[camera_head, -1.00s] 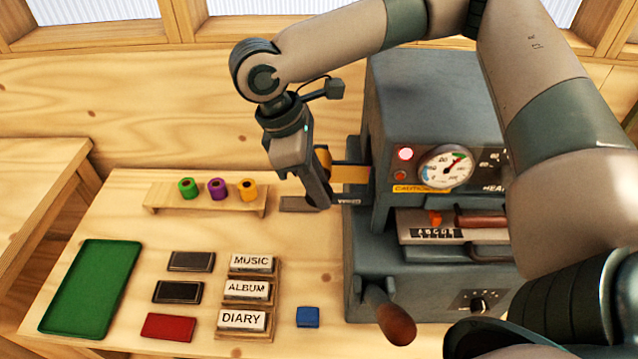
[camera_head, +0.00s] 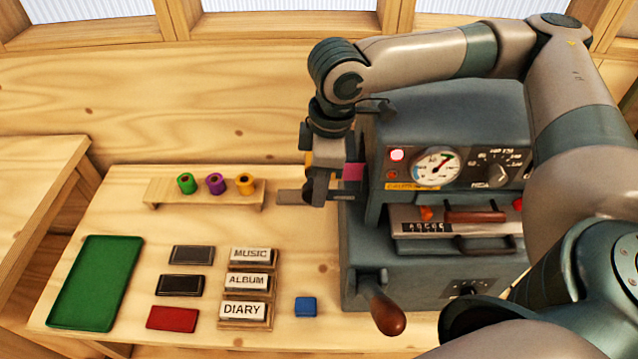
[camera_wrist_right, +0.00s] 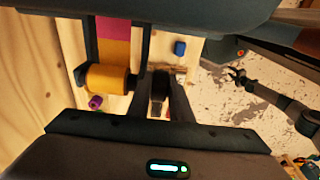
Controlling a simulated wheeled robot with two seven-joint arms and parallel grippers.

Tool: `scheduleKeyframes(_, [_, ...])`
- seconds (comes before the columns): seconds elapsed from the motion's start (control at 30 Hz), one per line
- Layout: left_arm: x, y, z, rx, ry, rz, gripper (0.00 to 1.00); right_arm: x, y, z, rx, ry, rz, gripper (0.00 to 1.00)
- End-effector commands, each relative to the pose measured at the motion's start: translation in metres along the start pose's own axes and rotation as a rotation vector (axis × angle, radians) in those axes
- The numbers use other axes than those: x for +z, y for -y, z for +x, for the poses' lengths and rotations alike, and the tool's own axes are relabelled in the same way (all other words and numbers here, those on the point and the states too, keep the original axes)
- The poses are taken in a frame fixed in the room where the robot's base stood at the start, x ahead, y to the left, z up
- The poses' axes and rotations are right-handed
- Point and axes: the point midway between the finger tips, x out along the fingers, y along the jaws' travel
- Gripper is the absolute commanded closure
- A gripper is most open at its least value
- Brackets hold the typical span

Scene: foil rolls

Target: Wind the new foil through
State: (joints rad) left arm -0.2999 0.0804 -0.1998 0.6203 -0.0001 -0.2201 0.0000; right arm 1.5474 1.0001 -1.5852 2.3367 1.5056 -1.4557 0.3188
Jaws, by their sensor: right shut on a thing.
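A gold foil roll (camera_wrist_right: 107,80) sits at the press's left side, and a little of it shows behind my gripper in the head view. Its gold strip (camera_wrist_right: 113,52) runs up to a magenta length (camera_wrist_right: 113,28). In the head view only magenta foil (camera_head: 352,172) shows between gripper and press (camera_head: 450,110). My right gripper (camera_head: 317,190) is beside the roll. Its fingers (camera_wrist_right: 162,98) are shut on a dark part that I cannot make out. My left gripper (camera_wrist_right: 238,77) is small at the wrist view's right, away from the press; its opening is unclear.
A green tray (camera_head: 95,283), label blocks (camera_head: 245,283), dark and red pads and a blue block (camera_head: 305,307) lie on the table. A crank handle (camera_head: 385,310) sticks out in front.

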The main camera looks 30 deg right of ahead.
Motion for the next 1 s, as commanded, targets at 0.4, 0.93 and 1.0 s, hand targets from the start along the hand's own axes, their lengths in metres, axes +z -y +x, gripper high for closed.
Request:
scheduleKeyframes(0.4, [0.0,0.0,0.0,0.0,0.0,0.0,0.62,0.0,0.0,0.0,0.0,0.001,0.0,0.62])
scheduleKeyframes(0.93, [0.001,-0.001,0.01,0.001,0.0,0.0,0.62,-0.001,-0.001,-0.041,0.003,-0.002,0.0,0.62])
scheduleKeyframes(1.0, [0.001,-0.001,0.012,0.001,0.0,0.0,0.62,-0.001,-0.001,-0.054,0.003,-0.002,0.0,0.62])
